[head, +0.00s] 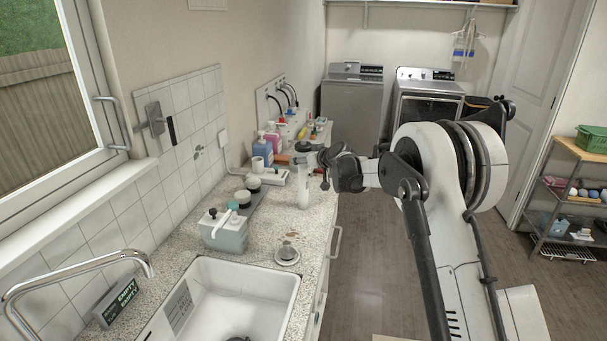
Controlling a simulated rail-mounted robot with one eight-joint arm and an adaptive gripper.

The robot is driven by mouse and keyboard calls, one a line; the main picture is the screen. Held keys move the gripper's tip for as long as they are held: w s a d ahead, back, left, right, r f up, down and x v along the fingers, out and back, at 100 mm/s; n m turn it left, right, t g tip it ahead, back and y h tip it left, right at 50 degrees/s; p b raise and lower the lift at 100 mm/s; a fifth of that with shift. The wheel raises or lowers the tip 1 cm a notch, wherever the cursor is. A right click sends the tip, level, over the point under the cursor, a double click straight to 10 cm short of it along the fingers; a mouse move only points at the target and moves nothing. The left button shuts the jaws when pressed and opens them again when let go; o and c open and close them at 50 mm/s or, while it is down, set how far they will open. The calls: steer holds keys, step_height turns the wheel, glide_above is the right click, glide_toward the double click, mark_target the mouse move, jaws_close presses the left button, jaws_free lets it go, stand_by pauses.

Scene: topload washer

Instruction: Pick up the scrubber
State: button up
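My gripper (324,168) is over the right edge of the counter, pointing left, just right of a tall white bottle (304,190). It is small and dark here, and I cannot tell its opening or whether it touches the bottle. No scrubber can be named with certainty. A grey-green caddy (226,236) behind the sink holds a pump and a pale, teal-tipped handle (232,207), which may be a brush. A round grey piece (287,255) lies flat on the counter right of the caddy; it looks like a strainer or a scrubber.
The white sink (240,290) and its curved faucet (85,265) are at the front. Dark-lidded jars (243,198) stand behind the caddy. Coloured bottles (271,140) crowd the counter's far end. Two laundry machines (352,98) stand at the back. The floor (370,240) right of the counter is clear.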

jaws_close()
stand_by(0.4)
